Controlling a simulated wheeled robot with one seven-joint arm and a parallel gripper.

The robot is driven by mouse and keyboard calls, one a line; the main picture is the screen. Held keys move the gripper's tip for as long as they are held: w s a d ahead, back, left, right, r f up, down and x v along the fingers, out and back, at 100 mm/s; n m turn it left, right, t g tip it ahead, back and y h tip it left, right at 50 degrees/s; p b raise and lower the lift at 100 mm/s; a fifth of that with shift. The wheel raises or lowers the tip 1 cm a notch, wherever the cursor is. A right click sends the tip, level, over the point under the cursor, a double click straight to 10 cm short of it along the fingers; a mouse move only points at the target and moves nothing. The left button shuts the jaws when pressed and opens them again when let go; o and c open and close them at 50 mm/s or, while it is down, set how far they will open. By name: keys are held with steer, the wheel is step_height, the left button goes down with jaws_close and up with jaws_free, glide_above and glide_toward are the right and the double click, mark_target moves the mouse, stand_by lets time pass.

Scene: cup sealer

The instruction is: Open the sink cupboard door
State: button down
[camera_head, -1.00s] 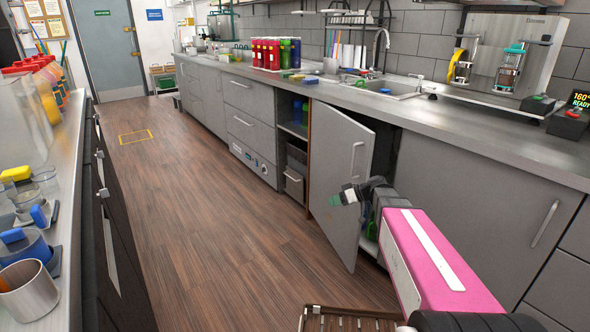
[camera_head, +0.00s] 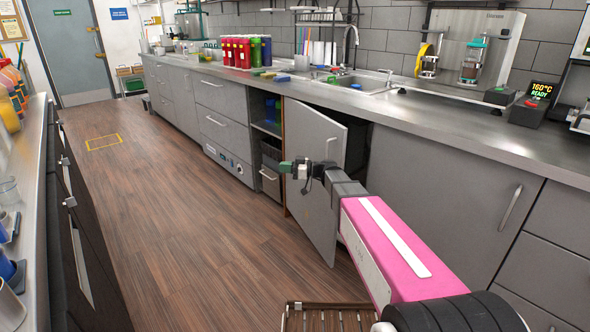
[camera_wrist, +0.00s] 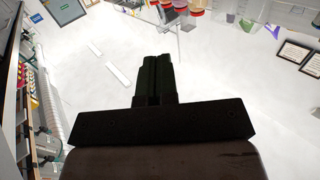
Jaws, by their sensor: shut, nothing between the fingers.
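The sink cupboard door (camera_head: 306,190) stands ajar below the sink (camera_head: 363,84). Its left edge is at the cabinet and its right edge is swung outward, with a dark gap behind it. Its bar handle (camera_head: 331,150) is near the right edge, partly hidden by my arm. My gripper (camera_head: 287,167) is in front of the door's outer face, near its left edge in the picture. Its fingers are shut and empty, and they also show together in the wrist view (camera_wrist: 157,70). I cannot tell whether my gripper or arm touches the door.
An open shelf bay (camera_head: 266,112) is left of the door. A closed cabinet front (camera_head: 445,185) is right of it. A slatted brown item (camera_head: 325,317) is low in front. Another counter (camera_head: 40,180) runs along the left. The wooden floor (camera_head: 170,200) between is clear.

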steer(key=a, duration=0.6)
steer(key=shift+w, duration=0.3)
stand_by(1.4)
